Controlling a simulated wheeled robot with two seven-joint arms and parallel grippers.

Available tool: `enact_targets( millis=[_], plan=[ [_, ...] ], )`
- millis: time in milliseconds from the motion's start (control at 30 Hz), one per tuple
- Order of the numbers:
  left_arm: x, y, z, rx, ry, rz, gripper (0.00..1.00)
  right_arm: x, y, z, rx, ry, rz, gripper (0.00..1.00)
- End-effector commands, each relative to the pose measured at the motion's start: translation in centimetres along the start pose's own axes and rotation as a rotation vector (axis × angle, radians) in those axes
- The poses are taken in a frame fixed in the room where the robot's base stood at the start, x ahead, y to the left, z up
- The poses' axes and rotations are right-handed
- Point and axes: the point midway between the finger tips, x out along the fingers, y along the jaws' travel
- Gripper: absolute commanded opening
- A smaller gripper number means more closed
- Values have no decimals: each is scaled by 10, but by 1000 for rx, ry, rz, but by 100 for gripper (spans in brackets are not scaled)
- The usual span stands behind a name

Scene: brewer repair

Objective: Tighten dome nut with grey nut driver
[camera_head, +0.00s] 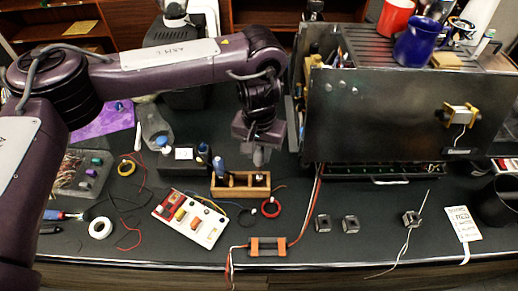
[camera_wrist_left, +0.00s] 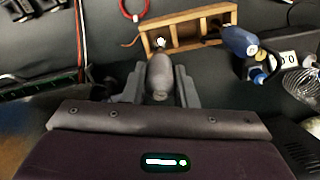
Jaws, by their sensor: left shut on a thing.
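My left gripper (camera_head: 258,150) hangs down just above the wooden rack (camera_head: 230,192), in front of the brewer's left edge. In the left wrist view its two fingers (camera_wrist_left: 160,92) are shut on the grey nut driver (camera_wrist_left: 159,72), gripping its rounded grey handle. The handle points toward the rack (camera_wrist_left: 212,30); a small shiny piece shows beyond its end, and I cannot tell whether it belongs to the driver. The large dark brewer (camera_head: 390,115) stands at the right. I cannot make out the dome nut for certain. My right gripper is out of view.
A blue-handled driver (camera_head: 218,166) stands in the rack. A white board with colored parts (camera_head: 190,218), a red wire coil (camera_head: 271,208) and an orange-ended part (camera_head: 267,246) lie nearby. Mugs (camera_head: 420,42) stand on the brewer. Small metal blocks (camera_head: 350,224) lie on the mat's front right.

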Motion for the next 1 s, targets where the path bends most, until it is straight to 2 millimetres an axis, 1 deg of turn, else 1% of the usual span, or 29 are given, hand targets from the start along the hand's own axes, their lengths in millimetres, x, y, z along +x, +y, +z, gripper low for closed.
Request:
enact_targets(
  millis=[1000],
  plan=[
    [37, 0, 0, -1, 0, 0, 2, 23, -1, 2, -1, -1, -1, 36]
  ],
)
